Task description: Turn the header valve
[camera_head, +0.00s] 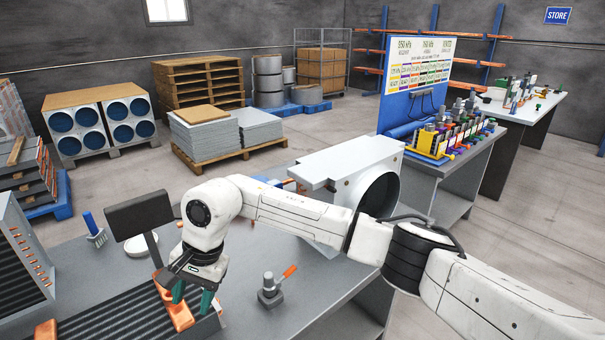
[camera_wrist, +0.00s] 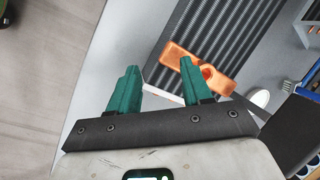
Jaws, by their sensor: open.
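A small grey valve (camera_head: 270,293) with an orange lever (camera_head: 289,271) stands upright on the grey bench; I take it to be the header valve. The lever slants up to the right. My gripper (camera_head: 193,298) is left of the valve and apart from it, above the dark finned panel (camera_head: 105,325). Its teal fingers are spread with nothing between them, as the wrist view (camera_wrist: 160,68) also shows. An orange bracket-like piece (camera_head: 177,308) lies on the panel close by the fingers; in the wrist view it (camera_wrist: 185,58) is beyond the fingertips. The valve is not recognisable in the wrist view.
A dark box on a post (camera_head: 140,214) stands close left of my wrist. A blue-handled brush (camera_head: 94,232) and a white round dish (camera_head: 141,244) are behind it. A white housing with a round opening (camera_head: 352,166) stands behind my arm. Bench around the valve is clear.

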